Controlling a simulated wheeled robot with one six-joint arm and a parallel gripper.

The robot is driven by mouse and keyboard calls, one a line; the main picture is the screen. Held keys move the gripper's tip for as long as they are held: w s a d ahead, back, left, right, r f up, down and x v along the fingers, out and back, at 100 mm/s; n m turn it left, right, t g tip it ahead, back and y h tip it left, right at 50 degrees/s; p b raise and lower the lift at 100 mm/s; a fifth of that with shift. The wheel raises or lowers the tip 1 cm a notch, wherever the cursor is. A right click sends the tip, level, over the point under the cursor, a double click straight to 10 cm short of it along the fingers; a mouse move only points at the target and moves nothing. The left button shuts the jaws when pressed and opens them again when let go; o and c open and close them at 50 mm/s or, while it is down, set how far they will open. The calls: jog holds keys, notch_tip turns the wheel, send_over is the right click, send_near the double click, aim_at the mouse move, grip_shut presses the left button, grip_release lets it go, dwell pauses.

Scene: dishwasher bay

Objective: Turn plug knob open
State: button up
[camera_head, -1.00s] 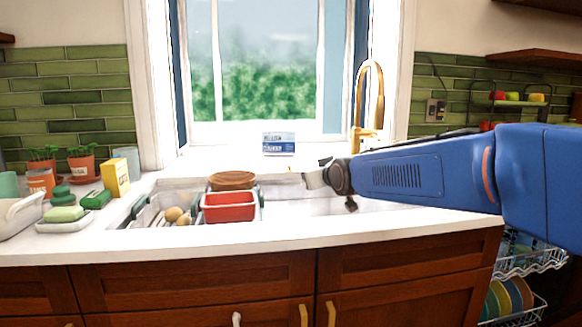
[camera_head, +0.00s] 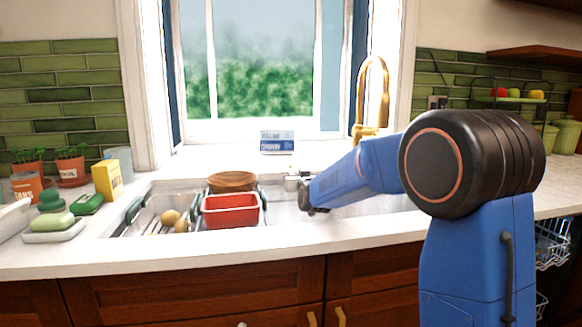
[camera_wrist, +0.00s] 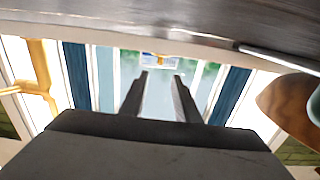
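My gripper (camera_wrist: 161,77) reaches over the sink. In the wrist view its two dark fingers stand apart with a clear gap and nothing between them. They point toward the window side, and this view appears upside down. In the head view my arm's end is over the sink, right of the red basin, and the fingers are hard to make out. The white sink (camera_head: 375,204) is partly hidden by my arm. I cannot make out the plug knob in either view.
A red basin (camera_head: 231,211) and a brown bowl (camera_head: 232,181) are left of my gripper. The gold faucet (camera_head: 372,95) rises behind the sink on the right. A small blue-and-white sign (camera_head: 277,142) stands at the window. The front counter strip is clear.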

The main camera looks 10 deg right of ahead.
aim_at(291, 166)
jog(key=w, duration=1)
jog(key=shift+w, duration=0.3)
grip_shut()
